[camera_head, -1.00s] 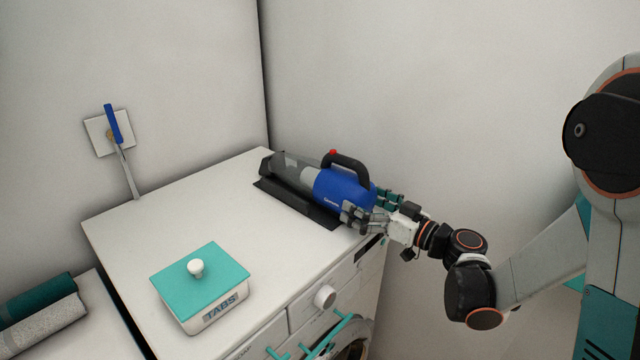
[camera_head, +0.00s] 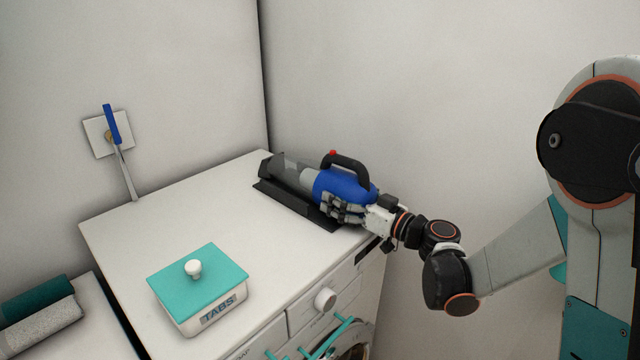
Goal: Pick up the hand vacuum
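The hand vacuum (camera_head: 338,187) has a blue body, a black handle with a red button on top and a grey, dark-tipped nozzle pointing left. It rests on a black dock (camera_head: 296,203) at the back right of the white washing machine top. My gripper (camera_head: 343,209) is at the vacuum's right rear end, with fingers along the near side of the blue body. The far side of the gripper is hidden behind the vacuum, so I cannot tell whether the fingers are closed on it.
A white box marked TABS with a teal lid (camera_head: 198,277) stands at the machine top's front left. A tap lever with a blue handle (camera_head: 112,124) is on the left wall. Rolled towels (camera_head: 40,312) lie at lower left. Walls stand close behind the vacuum.

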